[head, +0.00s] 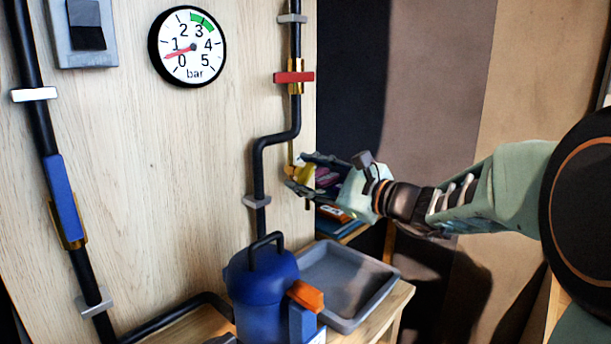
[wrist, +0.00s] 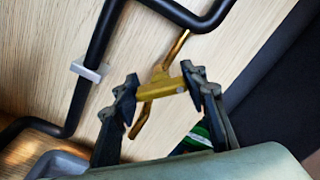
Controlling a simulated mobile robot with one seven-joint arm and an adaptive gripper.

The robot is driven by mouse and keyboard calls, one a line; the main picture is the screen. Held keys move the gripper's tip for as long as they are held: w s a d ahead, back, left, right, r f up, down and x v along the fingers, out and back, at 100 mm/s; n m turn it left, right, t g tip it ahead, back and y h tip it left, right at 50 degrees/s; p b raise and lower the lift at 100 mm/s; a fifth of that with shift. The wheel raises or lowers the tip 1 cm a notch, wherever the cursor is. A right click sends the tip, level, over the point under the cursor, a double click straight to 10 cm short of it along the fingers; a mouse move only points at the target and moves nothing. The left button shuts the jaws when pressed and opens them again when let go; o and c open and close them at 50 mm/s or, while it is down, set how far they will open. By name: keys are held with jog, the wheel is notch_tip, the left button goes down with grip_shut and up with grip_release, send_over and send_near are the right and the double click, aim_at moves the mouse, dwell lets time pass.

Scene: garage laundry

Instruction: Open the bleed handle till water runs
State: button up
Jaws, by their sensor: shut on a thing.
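The yellow brass bleed handle (head: 305,174) sits on a thin brass tube just right of the black pipe; my gripper (head: 314,176) partly hides it in the head view. In the wrist view, the bleed handle (wrist: 165,88) lies crosswise between the fingertips of my gripper (wrist: 163,90), which is shut on it. A brass spout (wrist: 142,122) runs down from it, and I see no water at its end. The gauge (head: 187,47) on the board has its red needle between 0 and 1 bar.
A red valve handle (head: 294,77) lies across the middle pipe; a blue one (head: 63,198) lies along the left pipe. Below stand a grey tray (head: 385,290) and a blue canister (head: 262,290) with an orange lever. A dark gap opens right of the board.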

jog(key=o, duration=1.2)
jog(key=shift+d, duration=0.1)
jog(key=v, duration=1.2)
jog(key=shift+c, duration=0.2)
